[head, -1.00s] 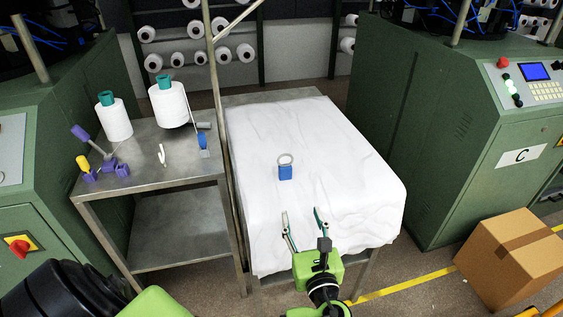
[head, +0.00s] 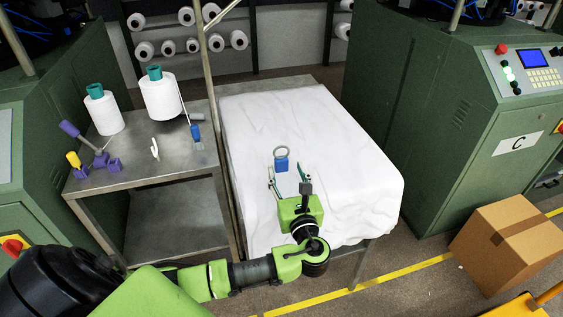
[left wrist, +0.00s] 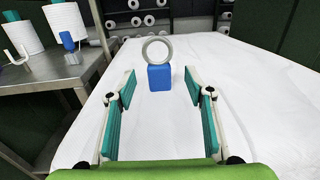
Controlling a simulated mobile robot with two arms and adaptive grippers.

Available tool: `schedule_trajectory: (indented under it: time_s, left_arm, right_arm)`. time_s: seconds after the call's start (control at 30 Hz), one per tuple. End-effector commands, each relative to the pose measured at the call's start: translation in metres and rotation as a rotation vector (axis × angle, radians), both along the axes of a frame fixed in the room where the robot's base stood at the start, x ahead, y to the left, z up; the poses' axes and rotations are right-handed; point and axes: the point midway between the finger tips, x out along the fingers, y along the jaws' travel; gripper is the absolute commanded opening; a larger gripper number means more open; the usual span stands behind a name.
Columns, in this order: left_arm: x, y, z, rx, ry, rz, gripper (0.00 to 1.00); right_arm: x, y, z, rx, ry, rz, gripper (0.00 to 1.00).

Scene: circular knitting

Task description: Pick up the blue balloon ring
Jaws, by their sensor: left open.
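The blue balloon ring, a blue block with a light grey ring upright on top, stands on the white cloth-covered table. It shows in the head view (head: 281,164) and in the left wrist view (left wrist: 160,77). My left gripper (head: 289,178) is open and empty, low over the cloth, on the near side of the ring. In the left wrist view the blue block lies just beyond and between the two open fingertips (left wrist: 161,84), apart from both. My right gripper is not in view.
A metal side table (head: 185,165) on the left holds white yarn cones (head: 161,97), a white hook piece (head: 155,149), a blue-handled tool (head: 195,132) and purple holders. A thin upright pole (head: 214,110) stands between the tables. Cloth around the ring is clear. A cardboard box (head: 505,250) sits at right.

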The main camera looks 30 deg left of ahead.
Motion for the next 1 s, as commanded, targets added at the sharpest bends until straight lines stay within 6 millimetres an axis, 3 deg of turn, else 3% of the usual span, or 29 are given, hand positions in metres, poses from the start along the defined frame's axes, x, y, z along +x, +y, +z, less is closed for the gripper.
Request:
schedule_trajectory:
  time_s: [0.2,0.5,0.53,0.67,0.7,1.0]
  left_arm:
    - [0.021,0.025,0.001,0.004,0.0,0.003,0.48]
    - [0.025,0.028,0.0,0.001,0.0,0.0,0.48]
    - [0.025,0.028,0.0,0.001,0.0,0.0,0.45]
    - [0.025,0.028,0.0,0.001,0.0,0.0,0.12]
    - [0.025,0.028,0.0,0.001,0.0,0.0,0.07]
    - [0.025,0.028,0.001,0.001,0.0,0.001,0.07]
  right_arm:
    - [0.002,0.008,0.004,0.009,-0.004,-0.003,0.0]
    - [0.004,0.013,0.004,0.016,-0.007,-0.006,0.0]
    - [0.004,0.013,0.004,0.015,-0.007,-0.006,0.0]
    - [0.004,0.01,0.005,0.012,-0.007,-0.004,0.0]
    - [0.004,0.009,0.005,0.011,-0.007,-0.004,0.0]
    - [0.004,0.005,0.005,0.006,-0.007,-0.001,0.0]
